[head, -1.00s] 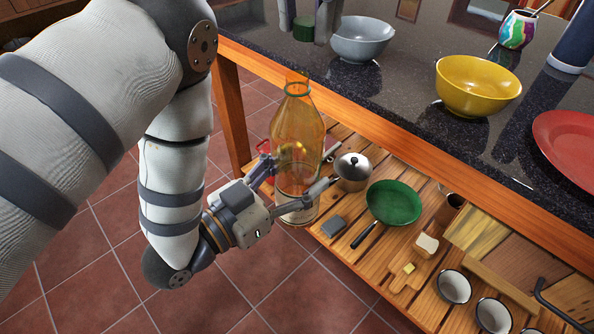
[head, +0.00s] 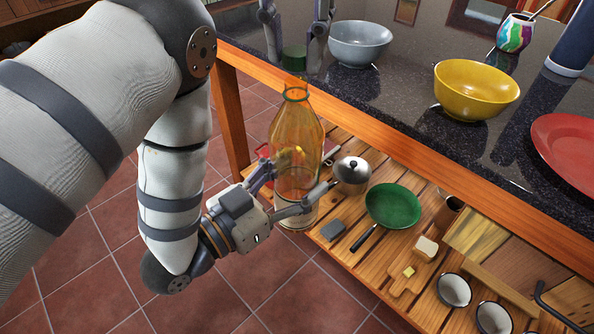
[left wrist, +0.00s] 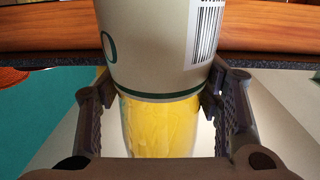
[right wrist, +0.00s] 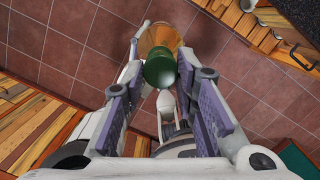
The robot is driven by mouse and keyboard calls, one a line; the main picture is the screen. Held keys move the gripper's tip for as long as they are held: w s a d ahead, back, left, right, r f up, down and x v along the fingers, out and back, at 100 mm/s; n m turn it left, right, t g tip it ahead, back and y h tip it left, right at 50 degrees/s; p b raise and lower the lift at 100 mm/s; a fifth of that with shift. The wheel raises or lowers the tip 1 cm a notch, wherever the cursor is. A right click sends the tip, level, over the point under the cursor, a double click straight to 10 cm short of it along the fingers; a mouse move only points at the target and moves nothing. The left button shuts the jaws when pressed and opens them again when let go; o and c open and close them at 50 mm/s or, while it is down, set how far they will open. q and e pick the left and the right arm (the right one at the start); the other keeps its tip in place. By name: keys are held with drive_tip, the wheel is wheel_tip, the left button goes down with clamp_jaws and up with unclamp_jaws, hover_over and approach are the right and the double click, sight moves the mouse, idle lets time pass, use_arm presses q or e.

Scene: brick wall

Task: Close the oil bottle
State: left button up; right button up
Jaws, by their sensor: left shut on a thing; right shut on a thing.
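The oil bottle (head: 297,140) is tall, amber and see-through, and stands upright with its open neck up. My left gripper (head: 284,196) is shut on its lower part. In the left wrist view the bottle's pale label (left wrist: 155,50) with a barcode and yellow oil shows between the fingers. A green cap (head: 294,57) is held between the fingertips of my right gripper (head: 294,50), just above the bottle's mouth. The cap also shows in the right wrist view (right wrist: 160,72), with the amber bottle beyond it. Whether cap and neck touch, I cannot tell.
The dark countertop (head: 400,85) holds a grey bowl (head: 360,43), a yellow bowl (head: 476,88) and a red plate (head: 570,140). A slatted shelf (head: 340,262) below bears a pot (head: 352,172), a green pan (head: 393,205) and several mugs.

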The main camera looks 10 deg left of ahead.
idle(0.8)
drive_tip(key=shift+f, duration=0.9)
drive_tip(key=shift+f, duration=0.55)
